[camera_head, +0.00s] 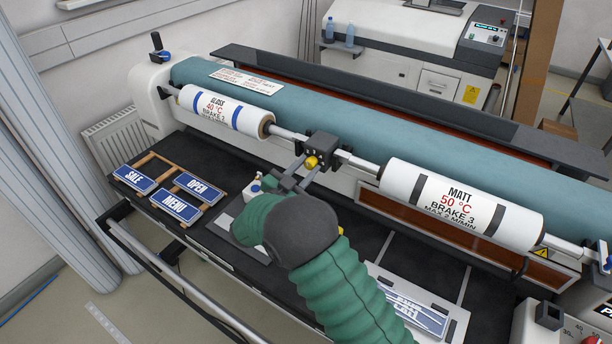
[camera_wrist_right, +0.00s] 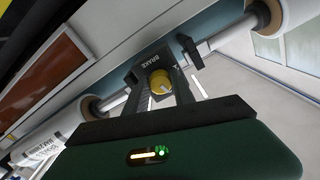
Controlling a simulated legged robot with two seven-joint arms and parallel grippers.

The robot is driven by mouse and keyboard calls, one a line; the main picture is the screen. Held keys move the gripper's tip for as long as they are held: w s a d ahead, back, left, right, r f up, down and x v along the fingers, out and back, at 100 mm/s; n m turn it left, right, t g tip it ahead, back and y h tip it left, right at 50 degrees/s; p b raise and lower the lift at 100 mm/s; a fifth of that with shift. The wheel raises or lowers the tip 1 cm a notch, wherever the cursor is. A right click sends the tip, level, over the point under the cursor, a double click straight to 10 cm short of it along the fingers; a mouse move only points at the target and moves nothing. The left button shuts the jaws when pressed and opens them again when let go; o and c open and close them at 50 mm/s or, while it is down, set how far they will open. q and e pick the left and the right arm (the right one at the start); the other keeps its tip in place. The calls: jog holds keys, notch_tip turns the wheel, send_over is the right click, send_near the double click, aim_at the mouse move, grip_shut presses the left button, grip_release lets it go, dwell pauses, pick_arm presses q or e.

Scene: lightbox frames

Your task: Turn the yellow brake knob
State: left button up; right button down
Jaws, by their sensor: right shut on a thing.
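The yellow brake knob (camera_head: 311,162) sits on the front of a black brake block (camera_head: 322,146) on the steel shaft between two film rolls. My right gripper (camera_head: 306,171) reaches up to it from below, its two grey fingers around the knob. In the right wrist view the knob (camera_wrist_right: 160,82) shows between the fingertips (camera_wrist_right: 161,88), below the word BRAKE on the block. The fingers are shut on the knob. A white pointer line on the knob's face is partly visible. My left gripper is not in view.
The GLOSS roll (camera_head: 225,111) is left of the block, the MATT roll (camera_head: 460,204) right of it. SALE, MENU and OPEN signs (camera_head: 187,185) lie on the black bed at left. A printed panel (camera_head: 415,302) lies at front right, near my right arm.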

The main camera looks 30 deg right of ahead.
jog(key=shift+d+m+b, duration=0.1)
jog(key=shift+m+b, duration=1.15)
jog(key=shift+m, duration=0.25)
jog(key=shift+r, duration=0.1)
jog(key=c, duration=1.3)
grip_release()
jog(key=shift+o, duration=1.2)
jog(key=shift+w+d, duration=0.1)
jog(key=shift+d+f, duration=0.1)
jog(key=shift+f, duration=0.1)
jog(key=b+v, duration=0.1)
jog(key=v, duration=1.5)
jog(key=shift+s+a+b, duration=0.25)
jog(key=shift+a+b, duration=0.05)
jog(key=shift+b, duration=0.1)
